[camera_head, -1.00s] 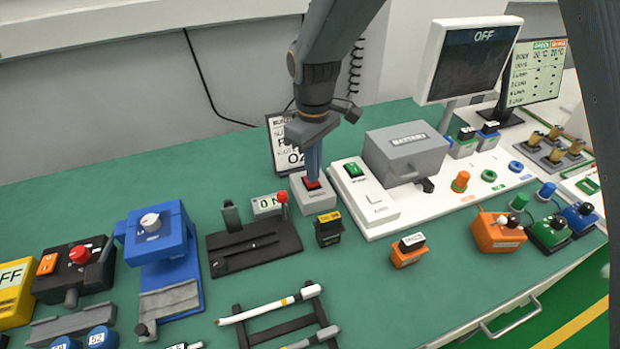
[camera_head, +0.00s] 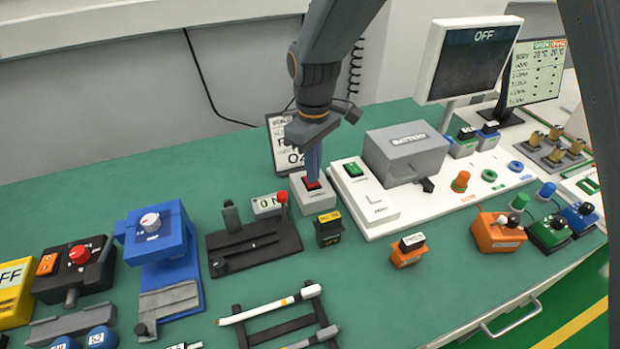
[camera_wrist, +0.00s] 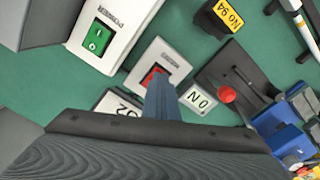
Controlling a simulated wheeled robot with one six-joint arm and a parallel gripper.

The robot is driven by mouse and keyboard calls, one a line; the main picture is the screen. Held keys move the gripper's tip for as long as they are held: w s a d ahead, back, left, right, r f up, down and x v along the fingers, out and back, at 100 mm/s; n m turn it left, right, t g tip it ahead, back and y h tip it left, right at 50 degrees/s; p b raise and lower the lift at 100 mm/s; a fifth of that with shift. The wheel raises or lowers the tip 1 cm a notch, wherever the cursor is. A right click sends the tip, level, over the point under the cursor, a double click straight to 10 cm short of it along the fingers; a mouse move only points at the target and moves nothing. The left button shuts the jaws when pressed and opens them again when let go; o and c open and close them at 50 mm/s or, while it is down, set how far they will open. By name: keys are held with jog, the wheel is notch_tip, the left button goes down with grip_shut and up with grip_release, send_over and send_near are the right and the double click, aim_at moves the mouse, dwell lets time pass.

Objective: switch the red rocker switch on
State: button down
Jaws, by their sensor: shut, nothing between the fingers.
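The red rocker switch (camera_head: 311,184) sits on top of a small light-grey box (camera_head: 316,204) on the green bench. My gripper (camera_head: 312,180) points straight down with its shut fingers at the switch, apparently touching it or just above it. In the wrist view the closed fingertips (camera_wrist: 158,80) cover part of the red rocker (camera_wrist: 150,74). The grey box (camera_wrist: 174,64) surrounds it. The fingers hide part of the rocker, so I cannot tell which side is pressed.
A white panel with a green switch (camera_head: 354,170) and a grey battery box (camera_head: 405,150) stands close right. A black lever unit with a red knob (camera_head: 282,197) stands close left. A sign (camera_head: 282,140) stands behind. A monitor reading OFF (camera_head: 470,65) is at the back right.

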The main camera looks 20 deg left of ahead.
jog(key=shift+f, duration=0.65)
dwell(0.3)
notch_tip(320, 180, up, 7)
jog(key=p, duration=0.4)
jog(key=shift+p, duration=0.3)
dwell(0.5)
jog(key=s+d+m+t+b, duration=0.15)
jog(key=d+m, duration=0.35)
jog(key=d, duration=0.9)
jog(key=d+m+g+b, duration=0.15)
jog(key=d+m, duration=0.35)
jog(key=d, duration=1)
jog(key=s+d+f+m+t+b, duration=0.1)
jog(key=s+d+m, duration=0.3)
jog(key=s+d, duration=0.2)
jog(key=d, duration=0.2)
jog(key=shift+s+d+f, duration=0.2)
jog(key=shift+s+d, duration=0.15)
